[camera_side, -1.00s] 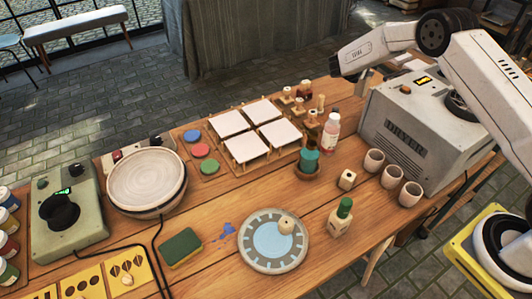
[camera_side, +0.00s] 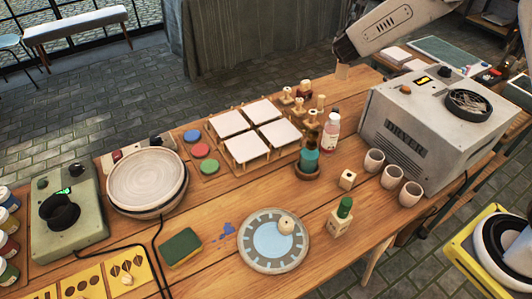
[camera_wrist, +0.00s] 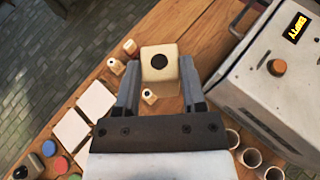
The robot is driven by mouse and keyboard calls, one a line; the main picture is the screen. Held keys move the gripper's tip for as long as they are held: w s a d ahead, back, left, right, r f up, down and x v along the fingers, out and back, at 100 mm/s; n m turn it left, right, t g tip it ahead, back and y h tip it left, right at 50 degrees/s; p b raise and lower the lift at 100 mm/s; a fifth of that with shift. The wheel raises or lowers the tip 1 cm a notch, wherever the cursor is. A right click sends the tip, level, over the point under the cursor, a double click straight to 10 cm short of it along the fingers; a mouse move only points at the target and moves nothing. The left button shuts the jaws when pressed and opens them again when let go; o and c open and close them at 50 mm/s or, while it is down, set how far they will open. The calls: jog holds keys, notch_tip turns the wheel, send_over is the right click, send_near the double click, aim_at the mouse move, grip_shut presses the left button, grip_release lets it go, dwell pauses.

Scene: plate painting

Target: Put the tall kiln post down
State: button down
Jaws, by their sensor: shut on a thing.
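The tall kiln post is a beige block with a dark round hole in its end. In the wrist view the post (camera_wrist: 160,75) sits between the two grey fingers of my gripper (camera_wrist: 158,95), which is shut on it. In the side view my gripper (camera_side: 345,62) is at the upper middle, above the table's back edge, with a small beige part of the post (camera_side: 342,72) showing below it. The post's lower end and its height above the table are hard to tell.
The dryer (camera_side: 420,125) stands to the right, with several cups in front of it. White tiles (camera_side: 230,123) on small stands lie to the left, with short posts (camera_side: 298,106) beside them. A bottle (camera_side: 331,132) stands near. Bare wood shows behind the bottle.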

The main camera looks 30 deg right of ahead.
jog(key=s+a, duration=0.8)
jog(key=s, duration=0.1)
jog(key=s+a+f+m+g, duration=0.4)
jog(key=s+f+m+g, duration=0.2)
jog(key=s+m+g, duration=0.4)
jog(key=s+a+f+m+g, duration=0.4)
jog(key=s+f+m+g, duration=0.3)
jog(key=s, duration=0.5)
jog(key=s+a+m+g+y, duration=0.2)
jog(key=s+a+m+y, duration=0.1)
jog(key=a+m+y, duration=0.25)
jog(key=s+a+m+g+y, duration=0.3)
jog(key=s+a+m+y, duration=0.15)
jog(key=a+m, duration=0.2)
jog(key=w+a+r+m+t+y, duration=0.1)
jog(key=w+a+m+t+y, duration=0.1)
jog(key=a+m+t+y, duration=0.2)
jog(key=w+a+r+m+t+y, duration=0.1)
jog(key=a+m+t+y, duration=0.3)
jog(key=a, duration=0.6)
jog(key=shift+w+a+r+m+y, duration=0.4)
jog(key=shift+w+m+y, duration=0.3)
jog(key=shift+m+y, duration=0.9)
